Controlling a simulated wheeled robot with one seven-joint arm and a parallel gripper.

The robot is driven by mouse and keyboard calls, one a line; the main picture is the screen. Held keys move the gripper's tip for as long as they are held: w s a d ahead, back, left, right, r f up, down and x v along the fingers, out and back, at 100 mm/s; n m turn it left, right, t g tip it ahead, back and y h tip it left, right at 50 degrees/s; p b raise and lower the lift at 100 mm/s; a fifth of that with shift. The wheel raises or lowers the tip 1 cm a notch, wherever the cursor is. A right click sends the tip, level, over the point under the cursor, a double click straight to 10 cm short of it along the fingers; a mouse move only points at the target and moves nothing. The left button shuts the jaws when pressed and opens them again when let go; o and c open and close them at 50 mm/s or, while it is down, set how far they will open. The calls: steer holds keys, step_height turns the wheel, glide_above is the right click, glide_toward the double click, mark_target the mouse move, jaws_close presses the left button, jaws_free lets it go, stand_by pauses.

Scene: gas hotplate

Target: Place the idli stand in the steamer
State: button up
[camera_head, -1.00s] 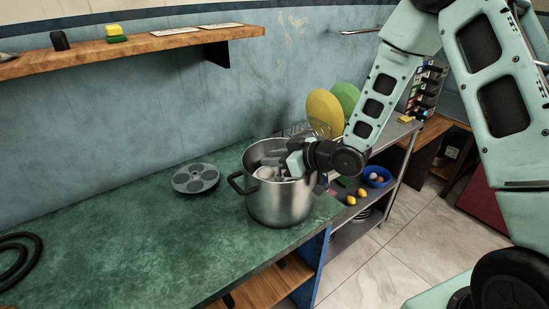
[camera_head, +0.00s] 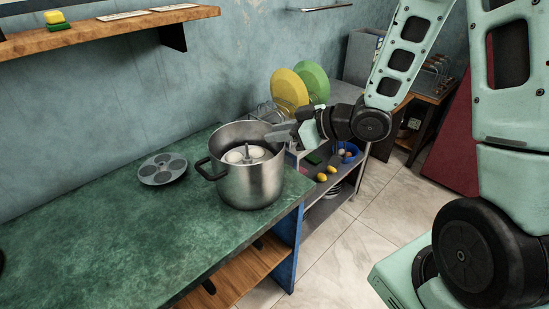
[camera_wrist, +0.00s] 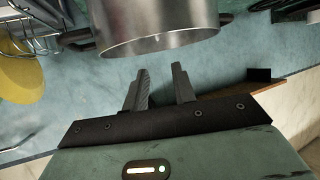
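The steamer is a tall steel pot (camera_head: 250,185) with black handles on the green counter. The idli stand (camera_head: 246,154), with pale rounds and a short central post, sits inside the pot below its rim, and its lower part is hidden by the wall. My gripper (camera_head: 282,133) is at the pot's right rim, outside or just over it; I cannot tell if it touches. In the wrist view my two fingers (camera_wrist: 158,85) are apart with nothing between them, and the pot (camera_wrist: 155,25) shows just beyond them.
A grey round plate with hollows (camera_head: 162,168) lies on the counter left of the pot. A rack with yellow (camera_head: 289,90) and green plates stands behind. A blue bowl of eggs (camera_head: 347,152) and lemons are on the right shelf.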

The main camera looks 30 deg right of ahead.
steer(key=s+a+g+h, duration=0.4)
steer(key=s+a+h, duration=0.1)
steer(key=s+a, duration=0.25)
steer(key=s+a+r+g+h, duration=0.1)
steer(key=s+a+g, duration=0.1)
steer(key=s, duration=0.7)
steer(key=s+a+r+g+h, duration=0.1)
steer(key=s+a+g, duration=0.2)
steer(key=s, duration=0.6)
steer(key=shift+r+g+h, duration=0.3)
steer(key=shift+g+h, duration=0.1)
steer(key=shift+g, duration=0.1)
